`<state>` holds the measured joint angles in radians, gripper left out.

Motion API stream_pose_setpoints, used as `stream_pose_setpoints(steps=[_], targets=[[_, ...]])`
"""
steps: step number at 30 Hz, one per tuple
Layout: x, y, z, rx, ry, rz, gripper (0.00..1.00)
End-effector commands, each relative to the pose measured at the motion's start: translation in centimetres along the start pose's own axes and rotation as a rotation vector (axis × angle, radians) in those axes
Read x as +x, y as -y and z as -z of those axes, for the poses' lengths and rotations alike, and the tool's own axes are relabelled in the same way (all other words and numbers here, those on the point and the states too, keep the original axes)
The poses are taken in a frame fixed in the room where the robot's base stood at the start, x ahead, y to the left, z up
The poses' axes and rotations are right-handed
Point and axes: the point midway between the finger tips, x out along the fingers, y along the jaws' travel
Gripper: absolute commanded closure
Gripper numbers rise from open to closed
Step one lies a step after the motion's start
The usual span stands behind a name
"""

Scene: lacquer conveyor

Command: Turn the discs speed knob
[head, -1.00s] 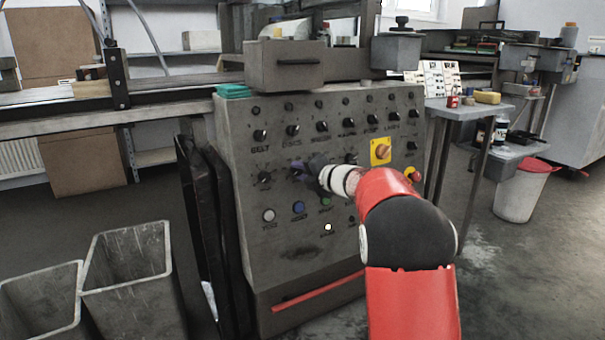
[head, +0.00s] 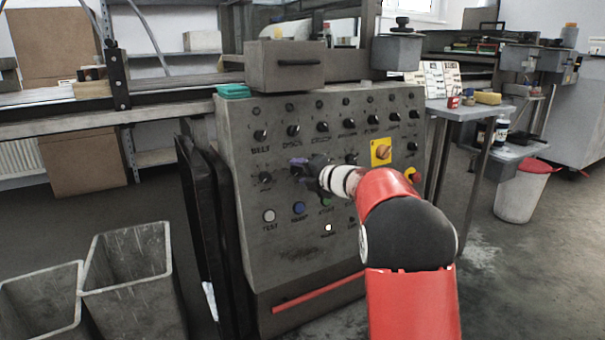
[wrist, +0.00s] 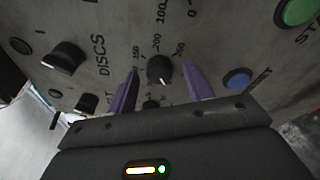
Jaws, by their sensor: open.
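The discs speed knob (wrist: 160,69) is a small black dial with a number scale, beside the DISCS label on the grey control panel (head: 290,262). My gripper (wrist: 161,68) is open and empty. In the wrist view its two purple fingers stand on either side of the knob, with a visible gap on each side. I cannot tell how deep the fingertips reach. In the head view my gripper (head: 298,166) is at the panel's second knob row and hides this knob.
The black DISCS switch (wrist: 65,57) lies left in the wrist view; a blue button (wrist: 237,78) and green button (wrist: 297,11) lie right. Another dial (wrist: 151,104) shows low between the fingers. Grey bins (head: 128,290) stand left.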

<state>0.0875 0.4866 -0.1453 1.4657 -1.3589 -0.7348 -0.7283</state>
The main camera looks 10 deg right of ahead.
Motion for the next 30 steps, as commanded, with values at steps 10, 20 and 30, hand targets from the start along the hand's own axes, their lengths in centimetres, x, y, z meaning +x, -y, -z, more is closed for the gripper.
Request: stream_pose_setpoints(steps=[10, 20, 30], targets=[[-4.7, -0.1, -0.1, 0.0, 0.003, 0.0, 0.49], [-7.8, 0.0, 0.0, -0.001, 0.0, 0.0, 0.49], [-8.2, -0.8, -0.3, 0.025, 0.029, 0.0, 0.49]])
